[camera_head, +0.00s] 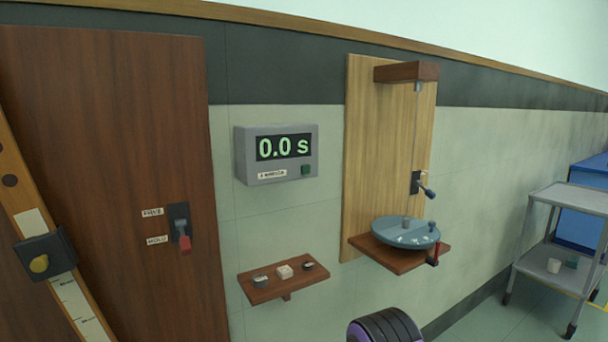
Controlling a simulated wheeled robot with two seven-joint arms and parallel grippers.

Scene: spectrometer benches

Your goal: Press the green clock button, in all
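The clock (276,155) is a grey box on the tiled wall, and its display reads 0.0 s in green digits. The green button (306,169) is a small dark green square at the lower right of the clock's face, beside a white label. Nothing covers the button or touches it.
A small wooden shelf (284,279) with little items juts out below the clock. Right of it, a wooden board (361,150) carries a round blue disc (405,233). A red-handled lever (183,236) is on the brown panel at left. A grey cart (570,196) stands far right.

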